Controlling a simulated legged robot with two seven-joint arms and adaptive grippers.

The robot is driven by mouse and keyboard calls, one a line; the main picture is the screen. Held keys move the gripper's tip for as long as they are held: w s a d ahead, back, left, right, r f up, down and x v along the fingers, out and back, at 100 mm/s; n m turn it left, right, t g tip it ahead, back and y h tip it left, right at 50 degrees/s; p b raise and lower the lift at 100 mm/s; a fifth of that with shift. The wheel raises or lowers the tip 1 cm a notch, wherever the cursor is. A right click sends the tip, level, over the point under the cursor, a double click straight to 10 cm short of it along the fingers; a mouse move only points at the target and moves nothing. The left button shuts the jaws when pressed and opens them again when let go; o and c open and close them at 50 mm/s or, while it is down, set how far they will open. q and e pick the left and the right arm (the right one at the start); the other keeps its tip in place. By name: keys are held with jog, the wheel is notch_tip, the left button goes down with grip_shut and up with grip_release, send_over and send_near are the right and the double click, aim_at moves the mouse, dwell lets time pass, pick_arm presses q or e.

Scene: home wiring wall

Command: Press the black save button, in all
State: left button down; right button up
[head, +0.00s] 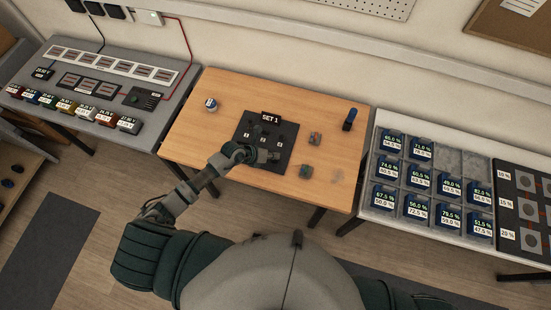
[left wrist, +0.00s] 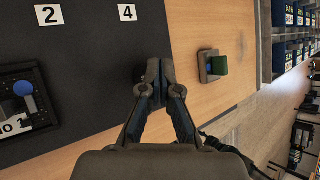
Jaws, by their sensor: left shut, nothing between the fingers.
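A black device with a round blue part (left wrist: 24,88) sits on the mat at the left of that view. The "SET 1" sign (head: 271,117) stands at the mat's back. I cannot make out a black save button for sure; the gripper covers part of the mat. My right gripper is not in view.
A small block with a green part (left wrist: 219,65) lies on the wood right of the mat. A grey and orange part (head: 314,138) and a dark blue upright item (head: 349,119) are also there. A white round item (head: 211,104) is at the left. Grey tables flank both sides.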

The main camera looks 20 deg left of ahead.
pick_arm(q)
jog(key=shift+f, duration=0.6)
dwell(0.7)
jog(key=shift+r, duration=0.1)
jog(key=shift+r+p, duration=0.75)
jog(key=shift+r, duration=0.05)
notch_tip(320, 180, up, 5)
jog(key=p, duration=0.5)
jog(key=shift+r, duration=0.1)
dwell(0.8)
